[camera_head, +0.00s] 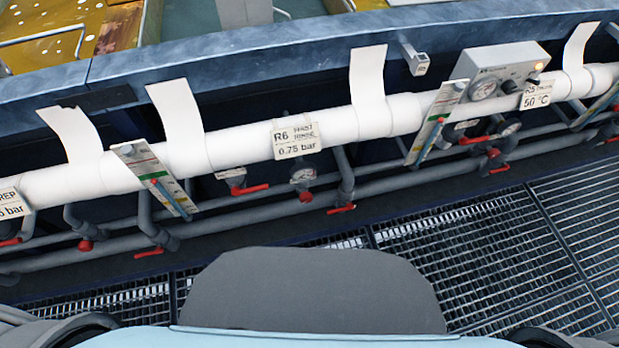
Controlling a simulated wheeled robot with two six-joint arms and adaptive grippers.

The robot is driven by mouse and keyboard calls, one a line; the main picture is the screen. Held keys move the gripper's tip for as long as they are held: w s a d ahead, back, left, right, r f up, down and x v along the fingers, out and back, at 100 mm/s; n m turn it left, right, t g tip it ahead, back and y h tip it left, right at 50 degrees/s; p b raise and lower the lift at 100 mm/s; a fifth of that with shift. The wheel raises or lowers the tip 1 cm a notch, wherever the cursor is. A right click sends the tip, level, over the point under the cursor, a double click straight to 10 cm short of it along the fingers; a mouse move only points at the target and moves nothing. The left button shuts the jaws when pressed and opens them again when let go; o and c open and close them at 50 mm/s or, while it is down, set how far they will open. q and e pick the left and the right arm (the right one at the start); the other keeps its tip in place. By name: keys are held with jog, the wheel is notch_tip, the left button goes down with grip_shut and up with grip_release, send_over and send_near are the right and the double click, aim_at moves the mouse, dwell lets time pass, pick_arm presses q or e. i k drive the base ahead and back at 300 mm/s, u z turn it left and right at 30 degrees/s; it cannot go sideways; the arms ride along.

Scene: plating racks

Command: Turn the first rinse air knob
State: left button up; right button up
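The R6 first rinse label (296,140), reading 0.75 bar, hangs on the white pipe at the centre. Below it is a small round gauge (303,176) with a red knob (305,197) under it. A red lever handle (250,189) sits to the left of the knob, and another red lever (341,209) sits to its lower right. Which of these red parts is the air knob is not marked legibly. Neither of my grippers shows in the head view.
The white pipe (235,147) runs along the blue tank wall (225,55). A control box (498,62) and the R5 50 °C label (536,94) are to the right. More red valves (85,245) sit at left. Metal grating (480,240) covers the floor in front.

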aim_at(304, 197)
jog(key=z, duration=0.55)
jog(key=k, duration=1.25)
jog(key=z, duration=1.15)
jog(key=i, duration=1.65)
jog(key=u, duration=1.1)
jog(key=i, duration=0.4)
jog(key=u, duration=0.5)
